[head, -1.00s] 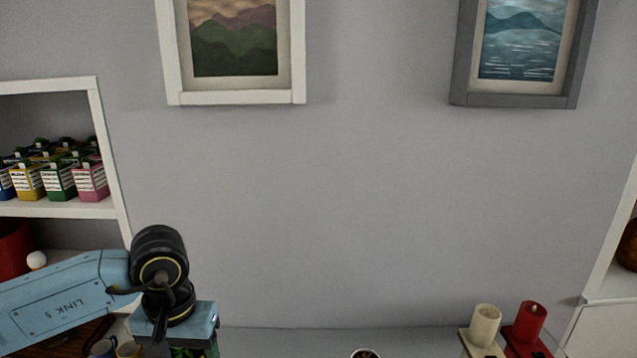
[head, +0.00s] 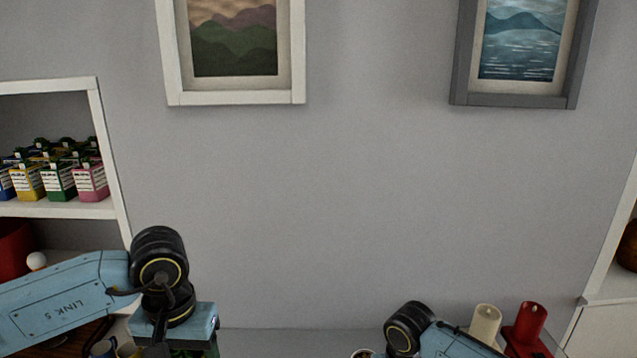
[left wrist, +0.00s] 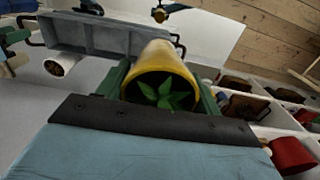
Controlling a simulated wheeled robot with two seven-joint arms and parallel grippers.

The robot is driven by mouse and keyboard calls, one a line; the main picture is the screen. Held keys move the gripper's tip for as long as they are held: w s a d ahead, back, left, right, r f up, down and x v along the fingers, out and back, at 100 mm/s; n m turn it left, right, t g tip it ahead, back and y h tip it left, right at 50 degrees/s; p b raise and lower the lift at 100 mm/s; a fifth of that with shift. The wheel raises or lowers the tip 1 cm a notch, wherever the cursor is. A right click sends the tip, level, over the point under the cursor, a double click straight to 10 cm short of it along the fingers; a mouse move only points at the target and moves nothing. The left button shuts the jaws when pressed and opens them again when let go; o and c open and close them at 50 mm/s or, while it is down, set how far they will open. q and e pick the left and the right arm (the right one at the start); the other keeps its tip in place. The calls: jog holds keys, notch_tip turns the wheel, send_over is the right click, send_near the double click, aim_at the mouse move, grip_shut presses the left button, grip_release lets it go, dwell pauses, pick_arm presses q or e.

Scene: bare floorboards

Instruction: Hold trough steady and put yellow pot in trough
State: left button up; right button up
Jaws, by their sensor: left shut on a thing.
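The yellow pot (left wrist: 168,62) holds a green plant and lies between the green fingers of my left gripper (left wrist: 160,84) in the left wrist view. The gripper is shut on it. The grey trough (left wrist: 95,36), long with dark handles, is beyond the pot in that view. Whether pot and trough touch cannot be told. In the head view my left gripper (head: 182,353) is cut off at the bottom edge, and the pot and trough cannot be made out. My right arm shows at the lower right there, but its gripper is out of frame.
A small white pot (head: 363,354) is at the bottom edge. Shelves flank the wall.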

notch_tip(320, 180, down, 11)
jog(key=b, duration=1.1)
grip_shut()
